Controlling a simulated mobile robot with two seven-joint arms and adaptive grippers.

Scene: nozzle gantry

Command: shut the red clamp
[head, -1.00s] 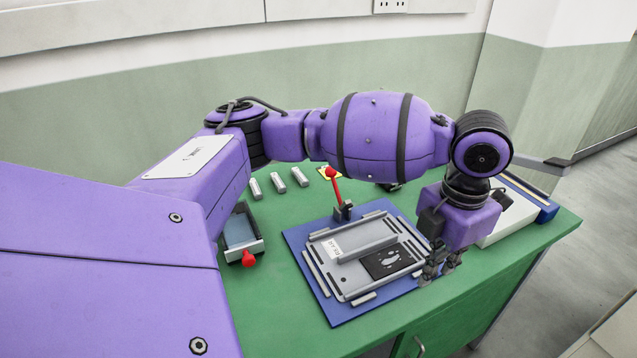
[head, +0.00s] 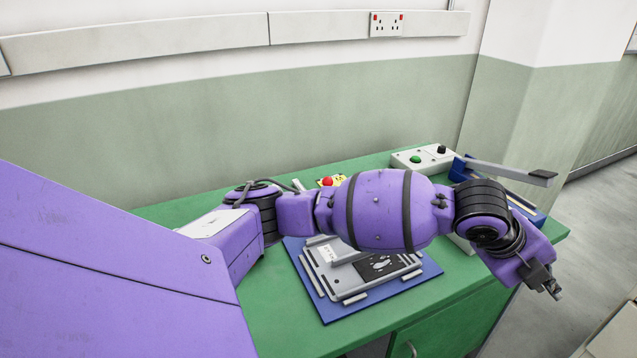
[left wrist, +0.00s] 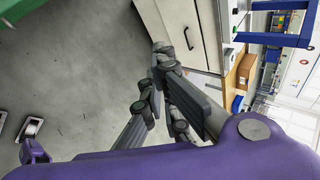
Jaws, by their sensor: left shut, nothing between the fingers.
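A red knob (head: 327,181) shows above my left arm, against a small yellow plate (head: 340,180); I cannot tell whether it is the red clamp's handle or a separate button. The clamp's base is hidden behind my arm. The grey fixture plate (head: 350,290) lies on a blue board (head: 398,283), partly covered by my arm. My left gripper (head: 556,291) is shut and empty, beyond the bench's right edge and well away from the knob. In the left wrist view its fingers (left wrist: 163,62) meet over the floor and a white cabinet. My right gripper is not in view.
A control box (head: 420,159) with a green button and black knob stands at the bench's back right. Beside it is a blue device with a grey lever (head: 510,170) reaching out. The green bench (head: 290,325) is clear in front of the board.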

